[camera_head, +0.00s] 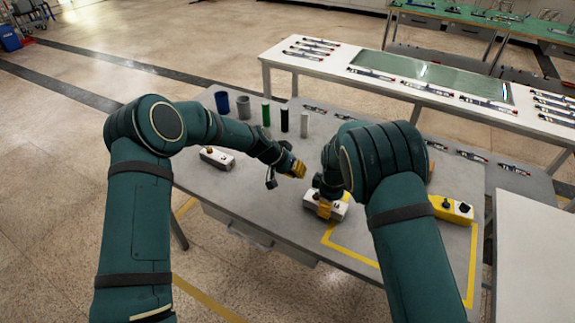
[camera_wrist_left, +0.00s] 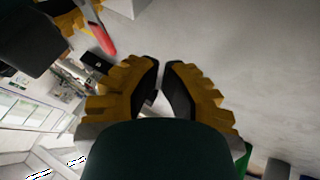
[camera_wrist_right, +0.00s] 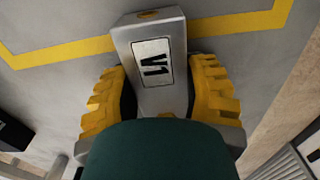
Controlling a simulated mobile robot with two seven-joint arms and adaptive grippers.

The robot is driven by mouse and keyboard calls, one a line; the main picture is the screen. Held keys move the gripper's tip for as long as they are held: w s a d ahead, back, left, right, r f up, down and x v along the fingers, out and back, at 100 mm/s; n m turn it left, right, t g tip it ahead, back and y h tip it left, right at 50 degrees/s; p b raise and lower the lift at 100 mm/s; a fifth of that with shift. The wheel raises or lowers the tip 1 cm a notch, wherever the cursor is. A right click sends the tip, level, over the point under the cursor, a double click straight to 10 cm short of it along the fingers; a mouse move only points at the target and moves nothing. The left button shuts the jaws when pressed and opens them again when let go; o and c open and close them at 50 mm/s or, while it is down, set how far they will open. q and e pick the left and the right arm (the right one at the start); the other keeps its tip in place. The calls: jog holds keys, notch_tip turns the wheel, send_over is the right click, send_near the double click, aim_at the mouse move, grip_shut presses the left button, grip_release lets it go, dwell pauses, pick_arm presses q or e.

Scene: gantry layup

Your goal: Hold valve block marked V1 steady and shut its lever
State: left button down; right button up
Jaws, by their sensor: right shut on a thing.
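The valve block marked V1 (camera_wrist_right: 150,60) is a pale grey block with a white label on top. A red lever-like handle (camera_wrist_left: 104,38) shows beside the right gripper in the left wrist view.
Another white block (camera_head: 217,158) stands at the table's left and a yellow one (camera_head: 452,209) at its right. A blue cup (camera_head: 222,102), a grey cup (camera_head: 243,107) and several cylinders (camera_head: 266,113) line the back left.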

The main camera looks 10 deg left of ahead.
pick_arm(q)
jog(key=shift+s+d+f, duration=0.1)
jog(key=shift+d+f, duration=0.15)
jog(key=shift+d, duration=0.9)
jog(key=shift+d+f, duration=0.2)
jog(key=shift+d, duration=0.95)
jog(key=shift+d, duration=0.1)
jog(key=shift+d+m+g, duration=0.3)
jog(key=shift+d+m, duration=0.3)
jog(key=shift+d, duration=0.4)
pick_arm(e)
jog(key=shift+a, duration=0.15)
pick_arm(q)
jog(key=shift+s, duration=0.15)
pick_arm(e)
jog(key=shift+a, duration=0.1)
